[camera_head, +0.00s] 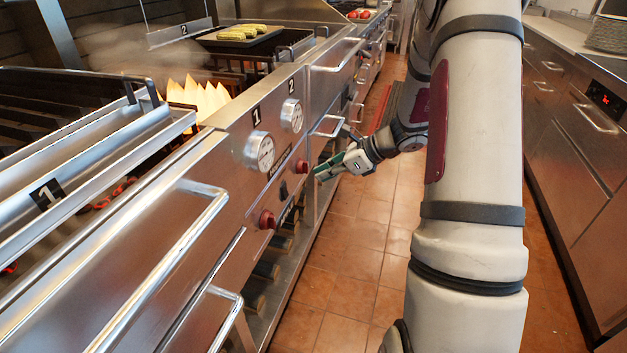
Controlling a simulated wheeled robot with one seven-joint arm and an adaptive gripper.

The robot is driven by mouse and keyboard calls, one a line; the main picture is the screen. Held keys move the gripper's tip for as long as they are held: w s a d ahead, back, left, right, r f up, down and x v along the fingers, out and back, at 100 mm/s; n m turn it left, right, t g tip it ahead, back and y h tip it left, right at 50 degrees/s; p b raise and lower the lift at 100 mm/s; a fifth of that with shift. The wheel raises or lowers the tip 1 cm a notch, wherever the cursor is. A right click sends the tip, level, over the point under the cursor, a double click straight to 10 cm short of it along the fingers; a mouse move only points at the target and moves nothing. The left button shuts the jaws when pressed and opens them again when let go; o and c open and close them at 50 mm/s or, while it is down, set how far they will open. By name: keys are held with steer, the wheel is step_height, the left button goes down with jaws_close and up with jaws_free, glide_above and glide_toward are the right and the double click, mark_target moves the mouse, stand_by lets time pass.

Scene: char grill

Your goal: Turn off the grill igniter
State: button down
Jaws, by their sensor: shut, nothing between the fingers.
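The grill front (232,160) runs along the left. It carries two round silver knobs, a near one (258,151) under the label 1 and a far one (291,115) under the label 2. Below them are a near red button (265,219), a far red button (301,167) and a small black switch (283,190) between the two. Which of these is the igniter I cannot read. My gripper (319,173) is shut and empty, its tips pointing left at the panel just right of the far red button. Contact with the panel cannot be told.
Flames (198,96) rise behind the panel. A raised grill grate or lid marked 1 (48,194) and bar handles (165,262) stick out at the near left. Food lies on a tray (245,40) farther back. Steel cabinets (570,130) line the right; tiled floor (345,260) lies between.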

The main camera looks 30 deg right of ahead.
steer(key=shift+r+v, duration=0.2)
steer(key=shift+v, duration=1.2)
steer(key=shift+w+a, duration=0.1)
steer(key=shift+w, duration=0.1)
